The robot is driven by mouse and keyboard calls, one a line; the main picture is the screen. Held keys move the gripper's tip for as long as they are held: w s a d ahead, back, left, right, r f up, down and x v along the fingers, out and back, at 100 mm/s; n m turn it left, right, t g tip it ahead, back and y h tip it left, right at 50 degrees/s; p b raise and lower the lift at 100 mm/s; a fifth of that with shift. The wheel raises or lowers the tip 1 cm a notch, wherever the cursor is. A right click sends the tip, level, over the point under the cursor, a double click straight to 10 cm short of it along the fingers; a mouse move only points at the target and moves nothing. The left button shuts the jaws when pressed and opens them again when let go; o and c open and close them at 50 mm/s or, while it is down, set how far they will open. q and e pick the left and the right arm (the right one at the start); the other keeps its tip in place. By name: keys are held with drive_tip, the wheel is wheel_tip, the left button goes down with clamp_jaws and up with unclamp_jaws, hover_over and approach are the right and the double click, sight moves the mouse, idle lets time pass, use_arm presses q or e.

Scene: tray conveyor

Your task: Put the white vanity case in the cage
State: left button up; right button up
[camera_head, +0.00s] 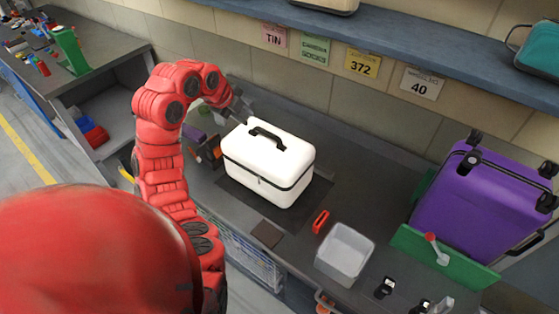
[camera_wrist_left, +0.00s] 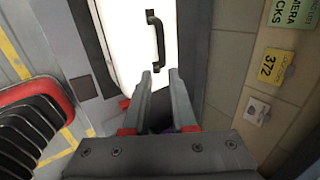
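The white vanity case (camera_head: 268,165) stands upright on a dark mat on the counter, its black handle (camera_head: 267,138) on top. In the left wrist view the case (camera_wrist_left: 128,45) lies just beyond the fingertips, with the handle (camera_wrist_left: 156,40) ahead of them. My left gripper (camera_head: 240,108) is by the back left edge of the case, partly hidden by my arm. In the wrist view the left gripper (camera_wrist_left: 161,76) has its fingers apart with nothing between them. A blue-grey wire mesh, possibly the cage (camera_head: 250,258), shows below the counter front. My right gripper is not in view.
A red item (camera_head: 320,221) and a clear bin (camera_head: 345,253) are right of the case. A purple suitcase (camera_head: 480,200) stands at far right behind a green panel (camera_head: 440,258). A blue shelf (camera_head: 400,40) overhangs the back wall. Small items lie left of the case.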

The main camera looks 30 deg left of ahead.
use_arm(q)
drive_tip(key=b, duration=0.3)
approach(266, 132)
drive_tip(key=x, duration=0.4)
drive_tip(key=shift+s+f, duration=0.1)
drive_tip(key=shift+f, duration=0.35)
drive_tip(key=shift+w+f+b, duration=0.4)
drive_tip(key=shift+b, duration=0.1)
drive_tip(key=shift+w+d+p, duration=0.1)
drive_tip(key=shift+w+p, duration=0.1)
drive_tip(key=shift+p, duration=0.15)
drive_tip(key=p+x, duration=0.3)
drive_tip(key=x, duration=0.1)
drive_tip(key=shift+w+f, duration=0.25)
drive_tip(key=shift+f, duration=0.2)
clamp_jaws()
drive_tip(key=shift+r, duration=0.1)
